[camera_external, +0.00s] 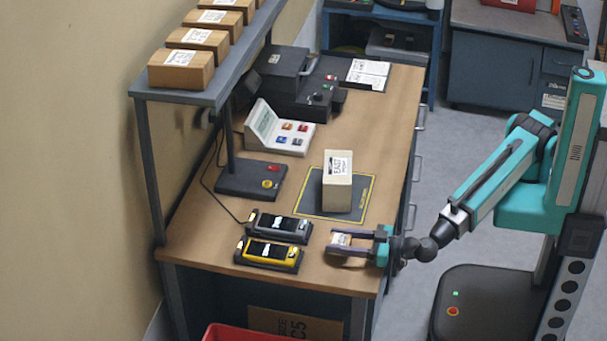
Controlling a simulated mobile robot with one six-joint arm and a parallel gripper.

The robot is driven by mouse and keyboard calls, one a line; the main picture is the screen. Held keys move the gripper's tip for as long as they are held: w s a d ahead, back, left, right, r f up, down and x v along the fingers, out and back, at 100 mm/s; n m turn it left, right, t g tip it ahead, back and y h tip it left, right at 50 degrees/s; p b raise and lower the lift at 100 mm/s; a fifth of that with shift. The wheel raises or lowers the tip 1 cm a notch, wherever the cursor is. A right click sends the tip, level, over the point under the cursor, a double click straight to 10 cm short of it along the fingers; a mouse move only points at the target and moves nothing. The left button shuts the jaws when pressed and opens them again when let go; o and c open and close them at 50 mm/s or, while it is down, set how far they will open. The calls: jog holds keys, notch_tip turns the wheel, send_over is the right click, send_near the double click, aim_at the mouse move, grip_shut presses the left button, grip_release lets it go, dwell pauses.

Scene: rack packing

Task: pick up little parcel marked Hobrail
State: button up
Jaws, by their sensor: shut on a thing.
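A little parcel (341,239) with a white label sits between the fingers of my gripper (343,245), low over the front right part of the wooden bench (215,235). My gripper is shut on it and reaches in from the right. The writing on its label is too small to read, and the fingers hide part of it. I cannot tell whether the parcel touches the bench top. A larger pale box (337,192) with a white label stands on the dark mat (312,205) behind my gripper.
Two handheld devices, one grey (279,227) and one yellow (269,254), lie in holders left of my gripper. A shelf (226,75) with several brown boxes stands over the bench's left side. A red bin (250,333) is below the front edge.

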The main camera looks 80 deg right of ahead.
aim_at(340, 240)
jog(key=shift+r+b, duration=0.95)
jog(key=shift+r, duration=2.9)
